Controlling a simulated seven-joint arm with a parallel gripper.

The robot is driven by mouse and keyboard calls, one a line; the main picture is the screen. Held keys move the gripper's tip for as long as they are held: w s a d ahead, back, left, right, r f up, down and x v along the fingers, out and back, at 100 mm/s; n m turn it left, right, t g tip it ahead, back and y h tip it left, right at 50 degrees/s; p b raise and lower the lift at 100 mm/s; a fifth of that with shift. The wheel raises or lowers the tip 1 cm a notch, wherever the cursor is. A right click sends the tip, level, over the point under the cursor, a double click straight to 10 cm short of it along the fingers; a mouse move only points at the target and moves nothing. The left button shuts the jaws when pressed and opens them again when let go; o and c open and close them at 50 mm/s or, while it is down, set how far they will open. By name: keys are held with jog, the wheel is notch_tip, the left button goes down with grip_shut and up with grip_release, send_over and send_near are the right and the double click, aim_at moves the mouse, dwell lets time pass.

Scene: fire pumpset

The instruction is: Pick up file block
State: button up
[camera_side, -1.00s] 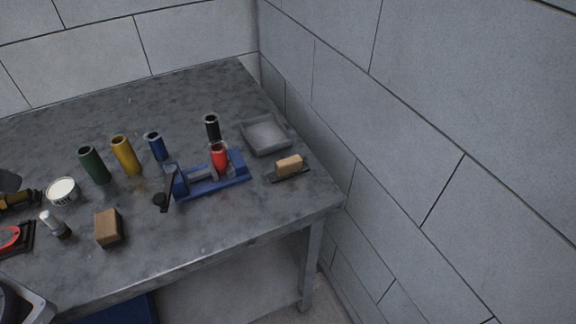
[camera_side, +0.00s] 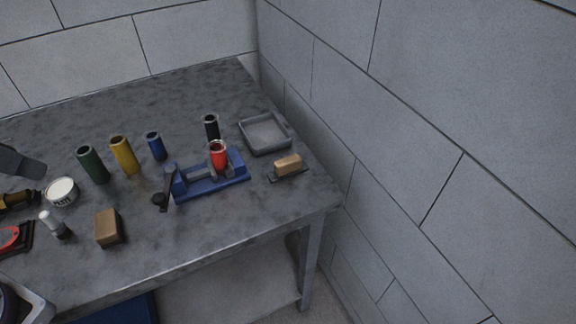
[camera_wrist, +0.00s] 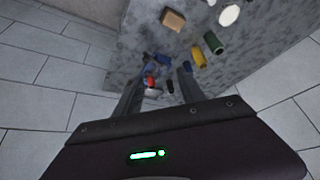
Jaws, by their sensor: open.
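Two things could be the file block, and I cannot tell which. One is a tan block on a thin dark plate (camera_side: 288,166), near the table's right edge beyond the blue vise. The other is a plain brown block (camera_side: 108,228) near the front edge, also at the top of the wrist view (camera_wrist: 173,20). My gripper (camera_wrist: 162,75) is open and empty, its two dark fingers spread above the table in the wrist view. A dark part of my arm shows at the left edge of the side view; its fingertips are not clear there. The tan block is not clear in the wrist view.
A blue vise (camera_side: 210,184) with a red cylinder (camera_side: 218,157) stands mid-right. Behind it are a black cylinder (camera_side: 211,128) and a grey tray (camera_side: 265,134). Block walls border the table.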

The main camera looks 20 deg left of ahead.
jog(key=w+d+m, duration=0.3)
jog(key=w+d, duration=0.1)
jog(key=w, duration=0.8)
jog(key=m+g+h, duration=0.2)
jog(key=m+h, duration=0.1)
jog(key=m, duration=0.2)
send_over(287, 160)
jog(key=s+a, duration=0.4)
jog(key=a, duration=0.2)
notch_tip(287, 160, down, 15)
jog(key=d+x, duration=0.1)
jog(key=x, duration=0.8)
jog(key=d+x, duration=0.1)
jog(key=x, duration=0.4)
jog(key=shift+d+r, duration=0.3)
jog(key=shift+r, duration=0.05)
grip_shut()
